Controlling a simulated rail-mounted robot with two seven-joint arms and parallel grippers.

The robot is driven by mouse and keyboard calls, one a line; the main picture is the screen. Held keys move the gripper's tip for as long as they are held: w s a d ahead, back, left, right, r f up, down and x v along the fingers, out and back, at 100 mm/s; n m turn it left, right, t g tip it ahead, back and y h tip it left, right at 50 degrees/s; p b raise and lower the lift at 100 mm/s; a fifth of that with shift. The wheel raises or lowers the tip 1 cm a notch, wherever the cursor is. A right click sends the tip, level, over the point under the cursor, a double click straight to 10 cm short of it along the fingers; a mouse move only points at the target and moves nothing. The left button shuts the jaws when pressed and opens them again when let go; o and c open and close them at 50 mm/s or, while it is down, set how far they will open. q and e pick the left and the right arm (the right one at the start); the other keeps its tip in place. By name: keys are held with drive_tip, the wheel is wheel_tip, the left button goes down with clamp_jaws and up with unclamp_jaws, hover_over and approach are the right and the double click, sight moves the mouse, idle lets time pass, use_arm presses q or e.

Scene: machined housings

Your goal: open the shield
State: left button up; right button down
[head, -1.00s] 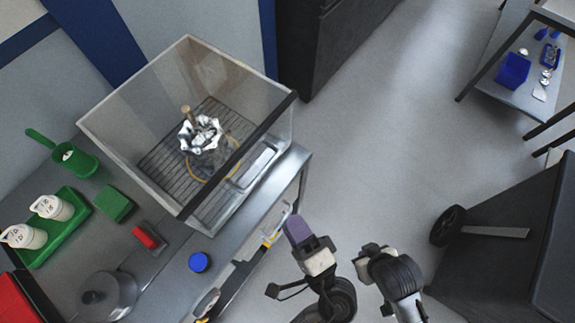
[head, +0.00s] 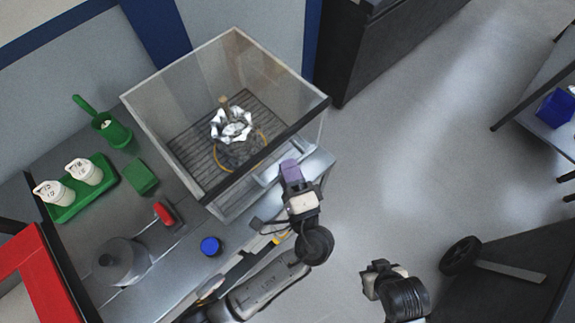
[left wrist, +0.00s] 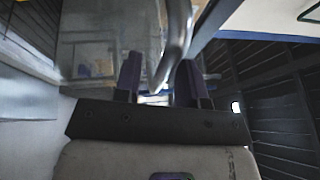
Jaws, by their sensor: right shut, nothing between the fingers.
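The shield (head: 186,120) is a clear box with a dark front top edge, standing shut over a machined housing (head: 232,126) on a slatted bed. My left gripper (head: 290,170), with purple fingers, is at the shield's front, just below the dark edge. In the left wrist view its fingers (left wrist: 160,82) stand apart. A grey curved bar (left wrist: 178,35), seemingly the shield's handle, lies near the right finger; I cannot tell whether they touch. In the head view the gripper partly hides this area. My right gripper (head: 376,274) is over the floor, away from the shield.
The bench holds a green tray (head: 62,212) with two white containers, a green cup (head: 115,134), a green block (head: 142,177), a red-handled item (head: 163,212), a blue cap (head: 210,246) and a grey lidded pot (head: 122,262). Open floor lies to the right.

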use_arm(q)
drive_tip(key=shift+w+a, duration=0.1)
drive_tip(key=shift+w, duration=0.15)
clamp_jaws()
idle(0.5)
